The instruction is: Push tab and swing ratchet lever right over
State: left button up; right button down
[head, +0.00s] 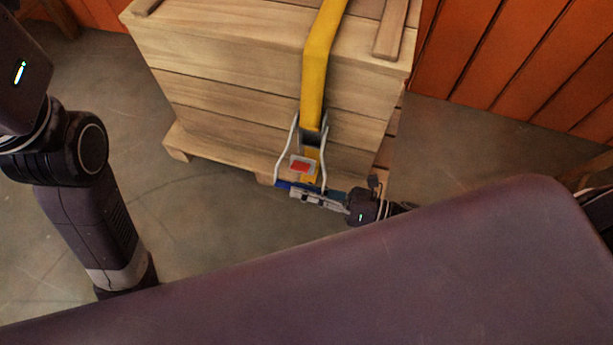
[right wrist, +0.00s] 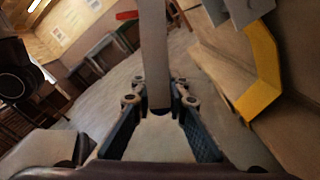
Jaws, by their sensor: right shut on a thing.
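The ratchet hangs on the front face of a wooden crate (head: 230,95), at the lower end of a yellow strap (head: 317,70). Its metal lever (head: 323,170) has thin side arms pointing down, and a red tab (head: 300,165) sits between them. My right gripper (head: 303,192) reaches in from the right at the ratchet's lower end. In the right wrist view my right gripper (right wrist: 160,108) is shut on a grey bar of the lever (right wrist: 154,50). The red tab (right wrist: 127,15) and the strap (right wrist: 262,75) also show there. The left gripper is out of view.
The crate stands on a wooden pallet (head: 190,147). An orange plank wall (head: 520,60) rises behind it. The grey floor (head: 215,225) is clear left of the ratchet. My left arm is at the left, away from the crate.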

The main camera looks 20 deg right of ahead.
jog(key=shift+s+a+r+m+p, duration=0.3)
jog(key=shift+s+r+m+p, duration=0.15)
jog(key=shift+s+m, duration=0.1)
jog(key=c, duration=1.9)
grip_release()
jog(key=v, duration=1.2)
